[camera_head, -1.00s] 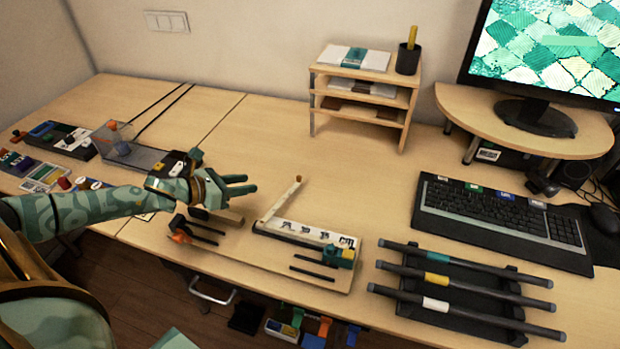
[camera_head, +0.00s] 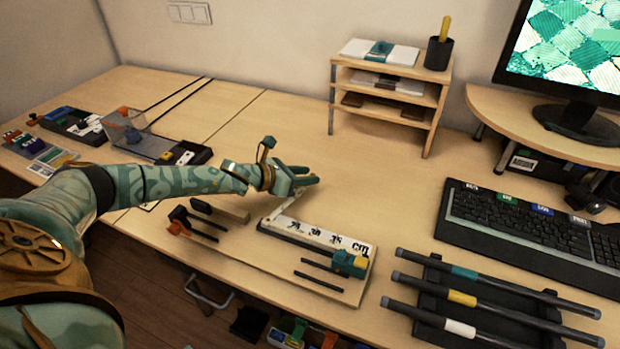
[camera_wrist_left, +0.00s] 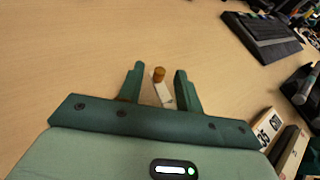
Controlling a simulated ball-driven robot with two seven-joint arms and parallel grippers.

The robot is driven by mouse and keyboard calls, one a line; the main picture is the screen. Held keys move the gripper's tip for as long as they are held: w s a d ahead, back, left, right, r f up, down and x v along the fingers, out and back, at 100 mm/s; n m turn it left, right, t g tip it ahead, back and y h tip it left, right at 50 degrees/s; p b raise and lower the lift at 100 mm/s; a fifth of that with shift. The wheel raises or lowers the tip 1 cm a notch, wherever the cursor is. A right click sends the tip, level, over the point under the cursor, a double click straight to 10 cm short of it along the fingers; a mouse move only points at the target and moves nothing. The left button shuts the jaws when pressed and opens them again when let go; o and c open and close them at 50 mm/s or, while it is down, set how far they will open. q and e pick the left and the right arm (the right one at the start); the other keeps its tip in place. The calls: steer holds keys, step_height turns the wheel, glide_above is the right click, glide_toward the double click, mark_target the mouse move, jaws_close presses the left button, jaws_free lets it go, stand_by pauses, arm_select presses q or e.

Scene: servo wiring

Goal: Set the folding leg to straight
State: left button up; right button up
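The folding leg is a pale bar with an orange-brown knob (camera_wrist_left: 159,74) at its tip. It rises at an angle from the left end of a white strip with dark printed marks (camera_head: 318,236) on a wooden board. I see a gap on both sides of the bar. My right gripper is not in view.
A teal clamp-like part (camera_head: 349,264) sits at the strip's right end. Black-handled tools (camera_head: 200,231) lie to the left. A black rack with dark rods (camera_head: 478,300) and a keyboard (camera_head: 520,226) are to the right. The table behind the leg is clear up to the shelf (camera_head: 390,88).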

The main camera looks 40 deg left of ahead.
arm_select(q)
steer(key=shift+w+d+f, duration=0.2)
steer(key=shift+w+d, duration=0.05)
steer(key=shift+w, duration=0.3)
jaws_close()
steer(key=shift+s+a, duration=0.1)
